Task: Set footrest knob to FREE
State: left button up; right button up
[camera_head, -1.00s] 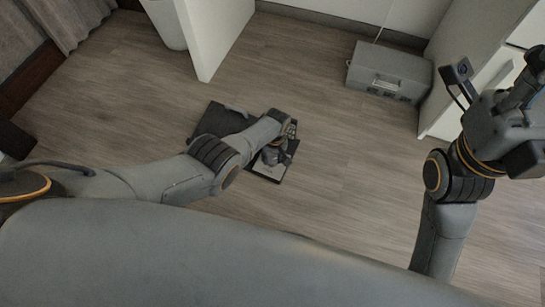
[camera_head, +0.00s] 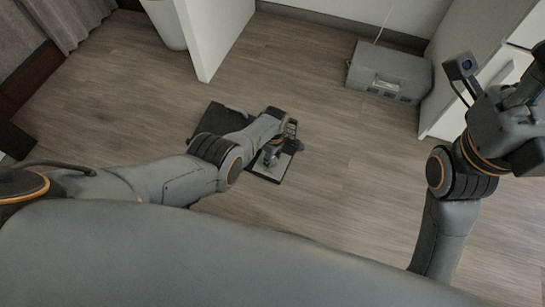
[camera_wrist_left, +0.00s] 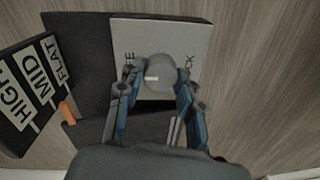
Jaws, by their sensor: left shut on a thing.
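The footrest (camera_head: 212,122) lies on the floor below my left arm; it also shows in the left wrist view (camera_wrist_left: 80,60). Its round grey knob (camera_wrist_left: 160,70) sits on a light grey plate (camera_wrist_left: 185,32). A short white mark on the knob faces left, toward lettering ending in "E"; lettering ending in "CK" is at the right. The fingers partly hide both words. My left gripper (camera_wrist_left: 155,90) is shut on the knob, one blue-grey finger at each side; it also shows in the head view (camera_head: 271,153). My right gripper (camera_head: 525,95) is raised at the right edge, its fingers cut off.
A black plate (camera_wrist_left: 32,85) reading HIGH, MID and FLAT stands left of the knob, near an orange pointer (camera_wrist_left: 67,111). A grey box (camera_head: 388,75) stands by the back wall. A white panel (camera_head: 215,35) rises behind. The floor around the footrest is clear.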

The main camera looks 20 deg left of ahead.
aim_at(273, 158)
pick_arm(q)
jog(key=shift+n, duration=0.3)
jog(key=o, duration=1.2)
jog(key=shift+c, duration=0.2)
notch_tip(273, 158, up, 12)
jog(key=shift+w, duration=0.3)
jog(key=shift+d, duration=0.1)
